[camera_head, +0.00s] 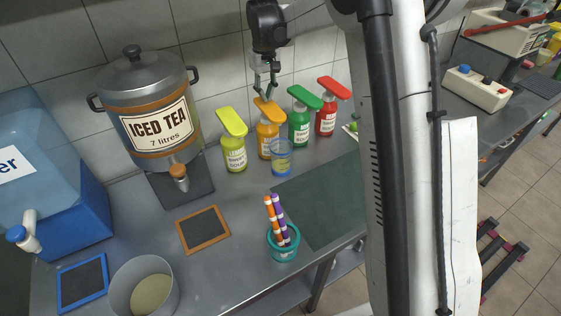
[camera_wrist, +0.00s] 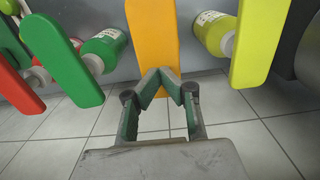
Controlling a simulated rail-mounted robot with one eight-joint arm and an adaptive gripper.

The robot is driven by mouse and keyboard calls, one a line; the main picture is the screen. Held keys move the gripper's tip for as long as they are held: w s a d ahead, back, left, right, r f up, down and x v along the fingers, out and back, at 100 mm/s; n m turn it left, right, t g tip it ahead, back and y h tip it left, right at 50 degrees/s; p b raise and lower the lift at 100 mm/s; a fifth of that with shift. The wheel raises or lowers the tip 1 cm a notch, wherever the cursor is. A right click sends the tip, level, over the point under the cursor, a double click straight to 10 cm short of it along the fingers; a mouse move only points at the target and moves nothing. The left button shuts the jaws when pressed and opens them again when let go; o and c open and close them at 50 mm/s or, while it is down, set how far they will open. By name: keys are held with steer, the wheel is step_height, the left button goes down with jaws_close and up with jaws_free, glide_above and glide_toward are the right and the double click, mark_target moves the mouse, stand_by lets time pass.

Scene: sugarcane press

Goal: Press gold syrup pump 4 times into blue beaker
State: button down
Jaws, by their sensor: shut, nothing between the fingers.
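The gold syrup pump bottle (camera_head: 265,143) stands upright in a row of pump bottles, with a flat orange-gold press head (camera_head: 268,111) on top. In the wrist view the gold head (camera_wrist: 152,35) lies just beyond my fingertips. The blue beaker (camera_head: 281,158), clear with a blue tint, stands on the counter in front of the gold bottle, under the front of its head. My gripper (camera_head: 266,92) points down at the gold head, shut and empty. In the wrist view its fingertips (camera_wrist: 159,72) meet at the head's near end. I cannot tell whether they touch it.
A yellow-green pump (camera_head: 234,150) stands left of the gold one; green (camera_head: 300,125) and red pumps (camera_head: 327,118) stand right. An iced tea dispenser (camera_head: 150,105) is farther left. A teal cup (camera_head: 283,245) with striped straws stands in front. The tiled wall is close behind.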

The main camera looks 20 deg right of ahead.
mark_target(266, 104)
steer(key=shift+f+b, duration=1.4)
steer(key=shift+f, duration=0.75)
steer(key=shift+r, duration=0.2)
steer(key=shift+r+p, duration=1.25)
steer(key=shift+r, duration=1.2)
steer(key=shift+r+p, duration=1.35)
steer(key=shift+r, duration=1.65)
